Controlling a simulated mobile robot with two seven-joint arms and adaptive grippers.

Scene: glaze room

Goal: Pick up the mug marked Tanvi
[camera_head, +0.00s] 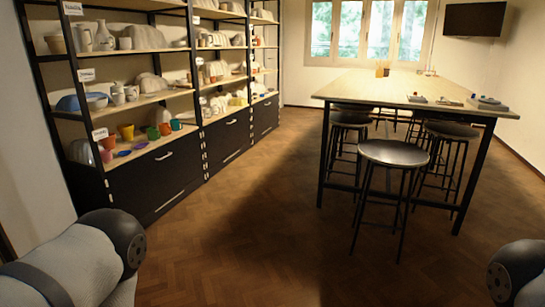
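No mug marked Tanvi can be made out; any writing on the pottery is too small to read. Pale mugs (118,97) stand on the middle shelf of the near rack at the left. Parts of my two arms show at the bottom left and bottom right corners. Both of my grippers are out of the picture.
The shelf rack (122,50) with dark drawers (160,171) runs along the left wall. A high table (390,88) stands at the right, with dark stools around it, one stool (393,153) at its near end. The wooden floor (260,215) between is clear.

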